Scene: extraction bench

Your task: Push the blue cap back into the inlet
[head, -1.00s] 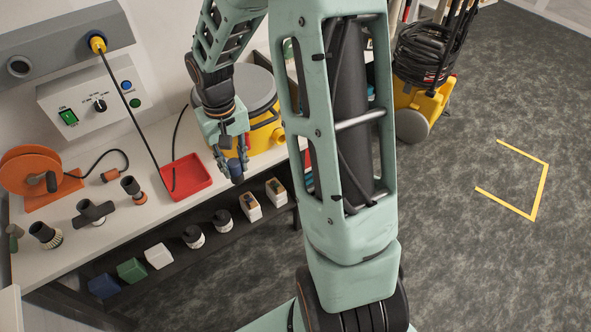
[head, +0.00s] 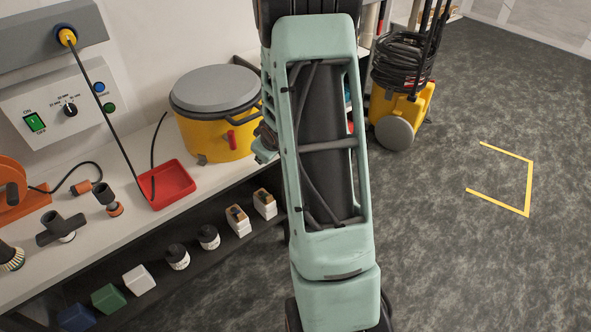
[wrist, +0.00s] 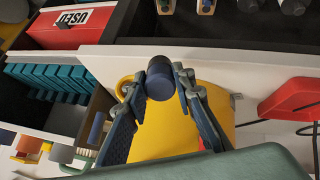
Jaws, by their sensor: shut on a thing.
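In the wrist view my gripper (wrist: 160,88) is shut on the blue cap (wrist: 160,86), a short blue cylinder with a darker end, held between the fingertips. The yellow drum (wrist: 190,125) lies behind and below the fingers in that view. In the head view the drum (head: 217,138) stands on the bench with a grey lid and a red latch. Its inlet is not clearly visible in either view. I cannot tell how far the cap is from it. In the head view my arm hides the fingertips and the cap.
A red tray (head: 172,184) lies on the bench left of the drum, with a cable hanging into it. A red box marked USED (wrist: 75,27) and a teal rack (wrist: 45,80) show in the wrist view. The floor at right is open.

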